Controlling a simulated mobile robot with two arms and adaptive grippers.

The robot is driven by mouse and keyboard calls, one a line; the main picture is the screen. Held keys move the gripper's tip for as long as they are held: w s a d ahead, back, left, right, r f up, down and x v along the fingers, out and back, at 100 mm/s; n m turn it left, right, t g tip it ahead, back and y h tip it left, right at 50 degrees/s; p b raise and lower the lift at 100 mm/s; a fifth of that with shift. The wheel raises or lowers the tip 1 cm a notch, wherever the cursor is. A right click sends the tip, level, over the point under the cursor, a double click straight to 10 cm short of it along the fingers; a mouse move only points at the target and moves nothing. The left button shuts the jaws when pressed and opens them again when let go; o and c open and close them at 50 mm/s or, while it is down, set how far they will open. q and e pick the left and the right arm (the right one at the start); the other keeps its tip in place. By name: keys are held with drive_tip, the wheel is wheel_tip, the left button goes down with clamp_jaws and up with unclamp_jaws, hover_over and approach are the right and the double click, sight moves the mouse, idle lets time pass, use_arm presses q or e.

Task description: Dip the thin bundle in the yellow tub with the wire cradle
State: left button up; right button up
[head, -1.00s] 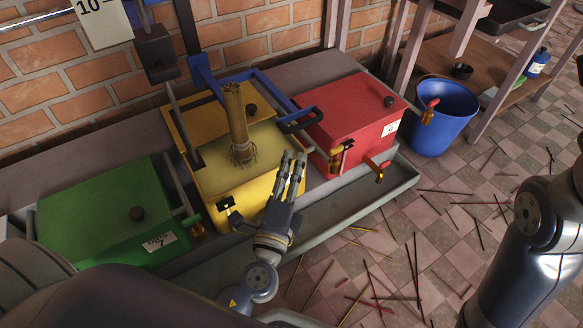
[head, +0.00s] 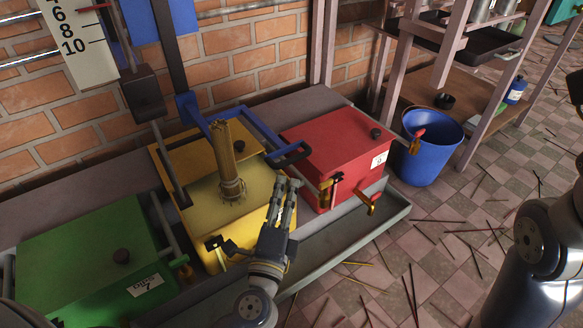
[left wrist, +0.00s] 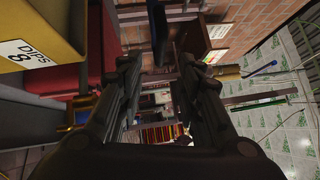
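The yellow tub (head: 208,258) stands between a green and a red one, with a pale yellow liquid surface in its open front part. The thin bundle (head: 225,152) of tan sticks stands upright over that liquid. Its lower end is in the wire cradle (head: 233,191); I cannot tell how deep it sits. My left gripper (head: 286,183) is at the right front edge of the yellow tub, apart from the bundle. The left wrist view shows a gap between its fingers (left wrist: 163,75), with nothing held.
A blue bar handle (head: 290,155) reaches above the tubs, close behind my left gripper. The red tub (head: 325,145) is right of it, the green tub (head: 85,250) left. A blue bucket (head: 430,165) stands on the tiled floor, where sticks lie scattered.

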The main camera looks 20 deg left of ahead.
sight(294, 159)
use_arm(q)
drive_tip(key=w, duration=0.3)
drive_tip(key=w+r, duration=0.1)
drive_tip(key=w, duration=0.2)
drive_tip(key=w+a, duration=0.1)
drive_tip(key=w, duration=0.3)
drive_tip(key=shift+r+b, duration=0.25)
drive_tip(key=shift+b, duration=0.15)
drive_tip(key=shift+c, duration=0.3)
